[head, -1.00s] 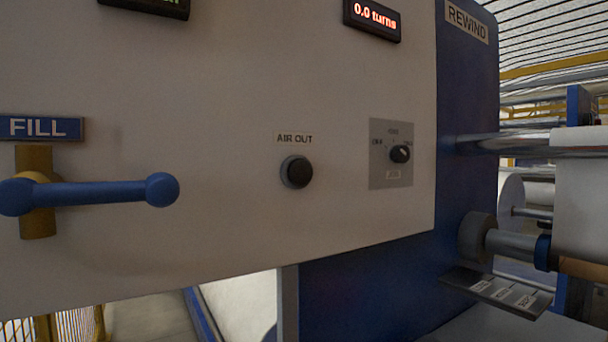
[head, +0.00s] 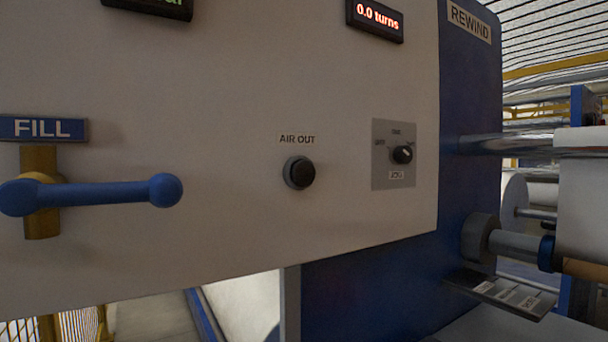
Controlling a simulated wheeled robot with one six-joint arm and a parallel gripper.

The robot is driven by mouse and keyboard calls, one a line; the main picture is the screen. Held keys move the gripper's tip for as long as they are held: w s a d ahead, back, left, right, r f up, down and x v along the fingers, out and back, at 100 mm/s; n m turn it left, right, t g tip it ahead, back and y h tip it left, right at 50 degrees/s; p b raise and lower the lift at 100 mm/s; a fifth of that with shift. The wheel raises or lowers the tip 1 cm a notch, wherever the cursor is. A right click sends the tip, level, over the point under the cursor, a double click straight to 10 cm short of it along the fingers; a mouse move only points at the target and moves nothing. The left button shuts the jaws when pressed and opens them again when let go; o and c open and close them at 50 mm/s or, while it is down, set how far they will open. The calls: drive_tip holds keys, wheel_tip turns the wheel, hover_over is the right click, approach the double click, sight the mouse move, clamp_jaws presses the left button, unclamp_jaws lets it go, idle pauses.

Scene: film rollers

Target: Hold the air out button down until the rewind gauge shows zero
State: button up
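The air out button (head: 299,173) is a round black button on the pale panel, under the printed words AIR OUT. Nothing touches it in this view. A display (head: 375,20) at the top right of the panel reads 0.0 turns in red. Another display (head: 150,6) at the top left is cut off by the picture edge, with only the bottom of green characters showing, so I cannot read it. The REWIND sign (head: 469,20) is on the blue side column. My gripper is not in view.
A blue lever handle (head: 95,194) on a brass valve sticks out under the FILL sign (head: 43,128). A black selector knob (head: 402,155) sits on a grey plate right of the button. Rollers and a shaft (head: 512,245) are at the right.

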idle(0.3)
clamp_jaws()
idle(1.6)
